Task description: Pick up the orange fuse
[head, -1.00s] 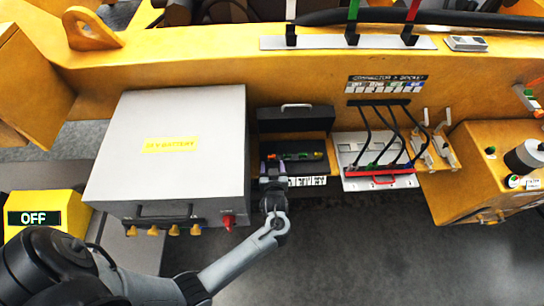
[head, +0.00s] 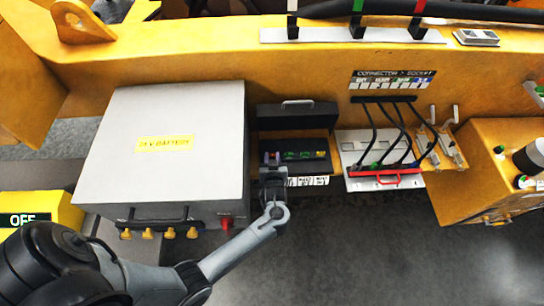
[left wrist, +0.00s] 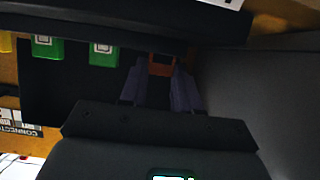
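The orange fuse (left wrist: 162,65) is in the black fuse box (left wrist: 70,85), at the right end of the row in the left wrist view. My left gripper (left wrist: 161,72) has one dark purple finger on each side of it. The fingertips seem to touch its sides, with no clear gap. In the head view my left gripper (head: 271,159) reaches into the left end of the fuse box (head: 324,148), with a small orange-red bit between its fingers. The fuse's lower part is hidden. My right gripper is not in view.
Green fuses (left wrist: 104,52) stand beside the orange one. The fuse box's raised lid (head: 297,117) is behind. The big grey battery box (head: 170,165) is close on the left. A connector panel with black cables (head: 382,183) is on the right.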

